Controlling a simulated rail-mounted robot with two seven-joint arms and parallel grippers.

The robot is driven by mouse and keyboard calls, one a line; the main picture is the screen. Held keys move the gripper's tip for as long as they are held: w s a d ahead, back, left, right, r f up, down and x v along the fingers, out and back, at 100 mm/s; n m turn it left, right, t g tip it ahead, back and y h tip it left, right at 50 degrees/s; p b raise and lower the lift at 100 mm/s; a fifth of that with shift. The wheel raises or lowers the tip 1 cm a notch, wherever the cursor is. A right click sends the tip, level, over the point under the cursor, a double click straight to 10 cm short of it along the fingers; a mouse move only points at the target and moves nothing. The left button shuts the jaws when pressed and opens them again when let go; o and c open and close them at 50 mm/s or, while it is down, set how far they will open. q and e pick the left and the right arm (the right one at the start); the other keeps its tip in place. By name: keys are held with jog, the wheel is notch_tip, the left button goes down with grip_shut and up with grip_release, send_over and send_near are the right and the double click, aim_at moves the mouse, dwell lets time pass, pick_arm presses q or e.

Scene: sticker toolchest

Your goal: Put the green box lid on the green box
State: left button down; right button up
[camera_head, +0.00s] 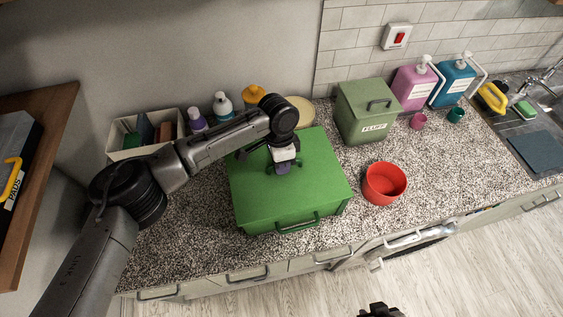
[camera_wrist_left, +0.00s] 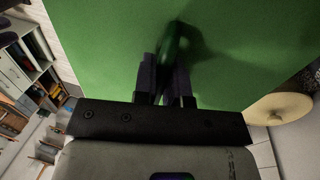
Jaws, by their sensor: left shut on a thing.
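The bright green box (camera_head: 297,221) stands on the speckled counter, with a handle on its front side. The flat green lid (camera_head: 290,195) covers its top; from this angle I cannot tell whether it rests fully on the box or is slightly above it. My left gripper (camera_head: 284,167) points down at the middle of the lid, shut on its green handle. In the left wrist view the fingers (camera_wrist_left: 168,75) close around the dark green handle (camera_wrist_left: 175,42), with the lid's green surface behind. A dark part at the bottom edge, probably my right gripper (camera_head: 380,311), is mostly cut off.
A red bowl (camera_head: 384,184) stands close to the right of the box. A duller green labelled canister (camera_head: 366,112) is behind it. Bottles (camera_head: 222,105) and a bin (camera_head: 130,153) line the back left. Pink (camera_head: 414,88) and blue dispensers are at the back right, near the sink.

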pick_arm(q)
jog(key=shift+f, duration=0.3)
dwell(0.4)
jog(key=c, duration=1.1)
grip_release()
jog(key=shift+r, duration=0.2)
notch_tip(320, 180, up, 13)
jog(key=w+b, duration=0.2)
jog(key=b, duration=0.2)
jog(key=shift+w+a, duration=0.3)
jog(key=shift+a, duration=0.1)
